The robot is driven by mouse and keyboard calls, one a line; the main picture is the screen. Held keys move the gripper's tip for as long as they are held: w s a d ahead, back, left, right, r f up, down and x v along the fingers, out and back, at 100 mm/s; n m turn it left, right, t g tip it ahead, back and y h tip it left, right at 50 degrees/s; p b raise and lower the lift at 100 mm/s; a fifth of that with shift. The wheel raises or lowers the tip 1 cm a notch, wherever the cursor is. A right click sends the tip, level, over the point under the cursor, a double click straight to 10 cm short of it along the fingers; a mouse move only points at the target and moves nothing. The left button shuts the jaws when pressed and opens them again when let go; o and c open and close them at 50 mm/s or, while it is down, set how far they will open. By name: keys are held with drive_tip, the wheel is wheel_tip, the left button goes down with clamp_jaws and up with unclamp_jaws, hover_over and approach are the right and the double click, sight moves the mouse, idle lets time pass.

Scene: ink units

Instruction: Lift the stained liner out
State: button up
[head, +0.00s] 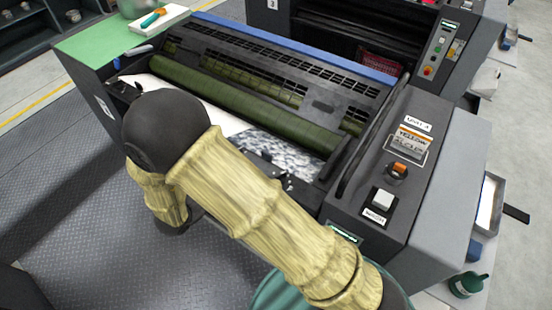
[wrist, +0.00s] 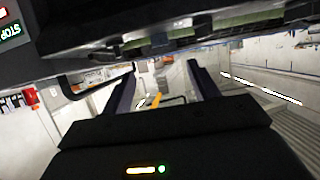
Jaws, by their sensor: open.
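A white sheet mottled with grey and black, which looks like the stained liner (head: 275,152), lies below the green rollers of the ink unit in the head view. Its left part (head: 200,105) looks mostly plain white. My arm crosses in front and hides part of its near side. My gripper (wrist: 162,72) shows in the wrist view with its two dark fingers apart and nothing between them. In the head view the gripper is hidden. The liner cannot be made out in the wrist view, so their distance is unclear.
Green rollers (head: 230,100) and a slotted dark cover (head: 290,75) stand over the liner. A control panel (head: 385,175) with an orange knob (head: 399,168) and a white button (head: 383,199) is at the right. A white tray (head: 160,18) sits on the green left top.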

drive_tip(key=p, duration=0.2)
approach(266, 157)
drive_tip(key=x, duration=0.4)
drive_tip(key=shift+w+r, duration=0.15)
drive_tip(key=shift+r, duration=0.15)
drive_tip(key=shift+w+p, duration=0.2)
drive_tip(key=shift+p, duration=0.15)
drive_tip(key=p+x, duration=0.1)
drive_tip(key=x, duration=0.1)
drive_tip(key=p+x, duration=0.1)
drive_tip(key=x, duration=0.1)
drive_tip(key=shift+s+d+f, duration=0.1)
drive_tip(key=shift+d+f, duration=0.1)
drive_tip(key=shift+d, duration=0.1)
drive_tip(key=shift+w+f, duration=0.25)
drive_tip(key=shift+f, duration=0.05)
drive_tip(key=shift+s+a, duration=0.1)
drive_tip(key=shift+s, duration=0.05)
clamp_jaws()
